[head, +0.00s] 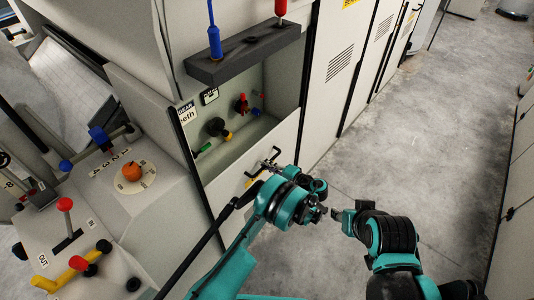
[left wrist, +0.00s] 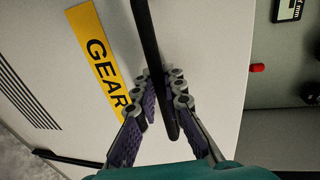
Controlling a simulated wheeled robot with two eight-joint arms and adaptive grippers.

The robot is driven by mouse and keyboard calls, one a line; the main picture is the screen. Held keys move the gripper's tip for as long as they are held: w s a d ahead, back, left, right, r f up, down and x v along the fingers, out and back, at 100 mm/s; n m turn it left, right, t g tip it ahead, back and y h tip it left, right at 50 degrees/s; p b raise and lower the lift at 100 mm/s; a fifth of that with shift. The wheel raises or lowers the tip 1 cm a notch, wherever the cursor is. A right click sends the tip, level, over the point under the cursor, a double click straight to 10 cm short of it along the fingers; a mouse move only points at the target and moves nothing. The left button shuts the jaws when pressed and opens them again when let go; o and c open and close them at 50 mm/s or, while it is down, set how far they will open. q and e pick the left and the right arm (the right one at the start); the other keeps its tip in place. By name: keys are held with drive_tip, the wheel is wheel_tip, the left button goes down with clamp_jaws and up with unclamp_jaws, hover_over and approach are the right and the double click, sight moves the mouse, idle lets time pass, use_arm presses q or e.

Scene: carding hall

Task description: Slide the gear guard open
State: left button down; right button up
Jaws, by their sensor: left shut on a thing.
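The gear guard is a pale panel (head: 225,189) below an open recess, with a black bar handle (head: 248,174) on its face. In the left wrist view the guard (left wrist: 60,45) carries a yellow label (left wrist: 97,62) reading "GEAR", and the handle (left wrist: 145,30) runs between the fingers. My left gripper (head: 271,166) is shut on the handle; its fingers (left wrist: 167,95) lie on both sides of the bar. My right gripper (head: 338,213) is to the right, apart from the guard; its jaws are too small to read.
The recess (head: 262,126) above the guard holds a black knob (head: 216,127) and a red knob (head: 242,103). A dark shelf (head: 245,53) juts out above it. A control console (head: 130,200) with levers stands at left. Grey floor (head: 430,140) is free at right.

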sight(259, 166)
use_arm(q)
drive_tip(key=shift+f, duration=1.8)
drive_tip(key=c, duration=1.6)
unclamp_jaws()
drive_tip(key=shift+a, duration=0.1)
drive_tip(key=v, duration=0.7)
drive_tip(key=shift+s+d, duration=0.15)
drive_tip(key=shift+d, duration=0.1)
